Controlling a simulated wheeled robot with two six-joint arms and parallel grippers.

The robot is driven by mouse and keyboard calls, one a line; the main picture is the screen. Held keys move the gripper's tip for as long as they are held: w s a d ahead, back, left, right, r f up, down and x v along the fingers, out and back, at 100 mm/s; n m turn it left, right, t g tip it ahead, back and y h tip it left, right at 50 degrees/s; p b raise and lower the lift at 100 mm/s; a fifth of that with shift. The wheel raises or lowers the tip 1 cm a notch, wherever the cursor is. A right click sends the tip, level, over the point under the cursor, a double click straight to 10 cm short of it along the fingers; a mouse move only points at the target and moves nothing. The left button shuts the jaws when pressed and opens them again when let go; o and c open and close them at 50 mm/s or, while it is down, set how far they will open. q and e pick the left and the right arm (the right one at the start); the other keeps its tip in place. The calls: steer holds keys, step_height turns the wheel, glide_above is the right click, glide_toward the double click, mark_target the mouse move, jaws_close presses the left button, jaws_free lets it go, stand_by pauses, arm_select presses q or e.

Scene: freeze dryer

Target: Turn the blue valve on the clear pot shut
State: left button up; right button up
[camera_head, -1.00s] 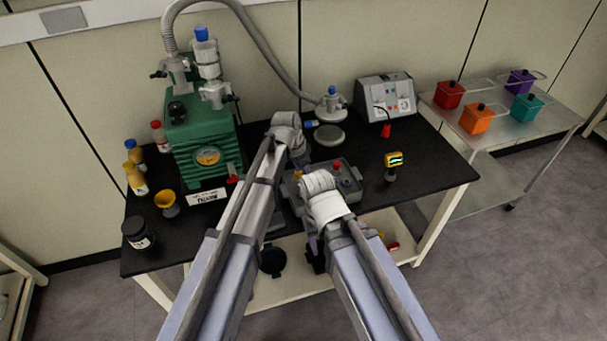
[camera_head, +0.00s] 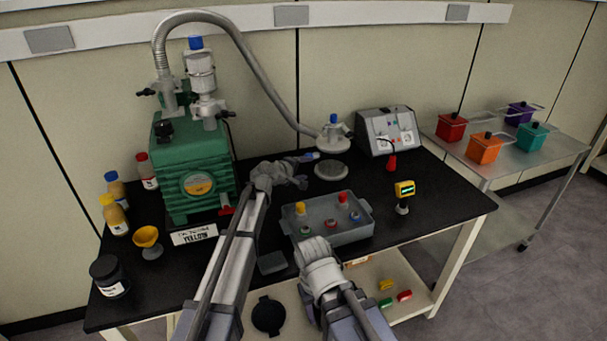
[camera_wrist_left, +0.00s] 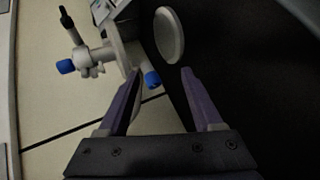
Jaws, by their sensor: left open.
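The clear pot (camera_head: 333,135) stands at the back of the black bench, with a pale top, a hose joined to it and a blue cap on top. A blue knob (camera_head: 311,156), apparently its valve, shows low on its near left side; it also shows in the left wrist view (camera_wrist_left: 152,79). My left gripper (camera_head: 303,166) is open and empty, pointing at this knob. In the left wrist view, the knob appears between the purple fingertips (camera_wrist_left: 160,76); contact cannot be told. My right arm's wrist shows at bottom centre; its fingers are hidden.
A pale round disc (camera_head: 331,170) lies close to my left fingers. A grey tray (camera_head: 345,235) with coloured knobs sits in front. A green pump (camera_head: 190,170) stands left, a grey control box (camera_head: 388,130) right.

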arm_select(q)
steer(key=shift+w+d+f+n+t+b, duration=0.3)
steer(key=shift+w+n+b, duration=0.5)
steer(key=shift+w, duration=0.9)
steer(key=shift+w+d+f+n+t+b, duration=0.1)
steer(key=shift+w+f+n+t+b, duration=0.35)
steer(key=shift+w+n, duration=0.95)
steer(key=shift+w+d+f+n+t+b, duration=0.2)
steer(key=shift+w+f+n+b, duration=0.4)
steer(key=shift+w, duration=1.45)
steer(key=shift+r, duration=0.25)
arm_select(e)
steer(key=f, duration=0.5)
steer(key=shift+w+a+f, duration=0.15)
steer(key=shift+w+a, duration=0.05)
steer(key=shift+a, duration=0.1)
arm_select(q)
steer(key=shift+s, duration=0.1)
jaws_close()
